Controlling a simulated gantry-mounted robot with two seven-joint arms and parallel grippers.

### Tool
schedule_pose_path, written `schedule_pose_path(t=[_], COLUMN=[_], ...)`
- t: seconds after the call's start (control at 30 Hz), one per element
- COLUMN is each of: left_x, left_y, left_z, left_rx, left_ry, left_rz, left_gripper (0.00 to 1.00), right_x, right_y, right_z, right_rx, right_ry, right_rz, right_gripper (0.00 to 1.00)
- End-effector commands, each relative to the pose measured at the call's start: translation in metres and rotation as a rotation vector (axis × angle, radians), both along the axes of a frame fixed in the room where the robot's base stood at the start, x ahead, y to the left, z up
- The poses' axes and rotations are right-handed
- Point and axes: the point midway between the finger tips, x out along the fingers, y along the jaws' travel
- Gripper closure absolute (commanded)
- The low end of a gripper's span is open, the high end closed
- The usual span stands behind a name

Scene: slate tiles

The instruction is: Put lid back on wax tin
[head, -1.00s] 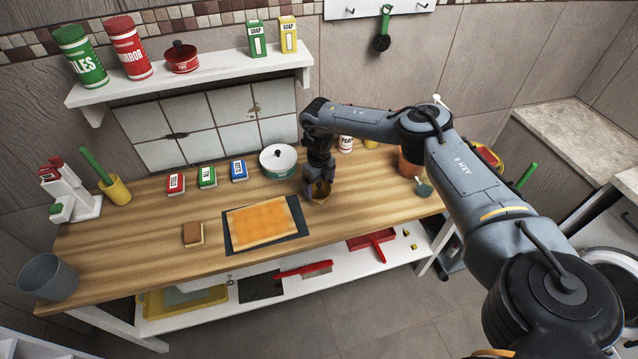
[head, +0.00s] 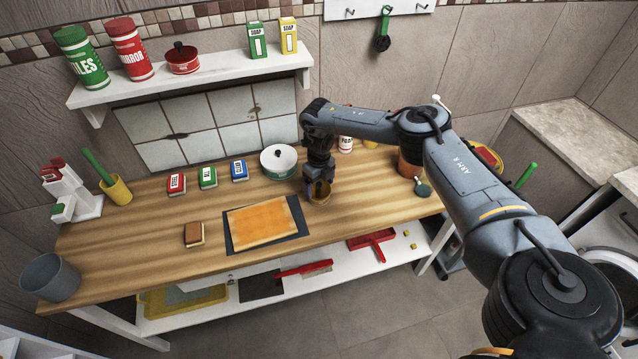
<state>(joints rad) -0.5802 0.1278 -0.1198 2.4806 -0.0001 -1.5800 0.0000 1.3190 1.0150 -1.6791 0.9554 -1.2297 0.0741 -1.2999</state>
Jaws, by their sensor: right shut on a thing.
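A small round brownish-gold tin (head: 324,198), which looks like the wax tin, stands on the wooden worktop right of the orange board. My right gripper (head: 318,189) points down directly at the tin, with its fingers at the tin's top. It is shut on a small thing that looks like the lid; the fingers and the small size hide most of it. I cannot tell whether the lid touches the tin's rim. My left gripper is not in view.
An orange board (head: 262,223) on a dark mat lies to the left. A terracotta pot (head: 409,166) and a green-headed brush (head: 422,188) are to the right. Worktop just right of the tin is clear.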

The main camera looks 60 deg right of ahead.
Motion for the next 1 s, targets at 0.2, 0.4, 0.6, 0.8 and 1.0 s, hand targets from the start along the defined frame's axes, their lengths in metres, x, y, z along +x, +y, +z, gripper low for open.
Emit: schedule_pose_path(t=[0.2,0.4,0.6,0.8,1.0], left_x=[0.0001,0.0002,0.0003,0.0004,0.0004], left_y=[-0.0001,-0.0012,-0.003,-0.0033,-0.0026], left_z=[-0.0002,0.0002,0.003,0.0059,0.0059], left_rx=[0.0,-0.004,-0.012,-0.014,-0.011], left_ry=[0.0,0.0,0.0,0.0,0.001], left_rz=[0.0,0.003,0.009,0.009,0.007], left_gripper=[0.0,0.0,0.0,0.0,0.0], right_x=[0.0001,0.0,-0.0001,-0.0001,0.0001], right_y=[0.0001,0.0001,0.0,0.0,0.0], right_z=[-0.0002,-0.0001,0.0004,0.0004,-0.0002], right_rx=[0.0,0.0,0.0,0.0,0.0], right_ry=[0.0,0.0,0.0,0.0,0.0], right_rz=[0.0,0.0,0.0,-0.001,0.0], right_gripper=[0.39,0.39,0.39,0.39,0.39])
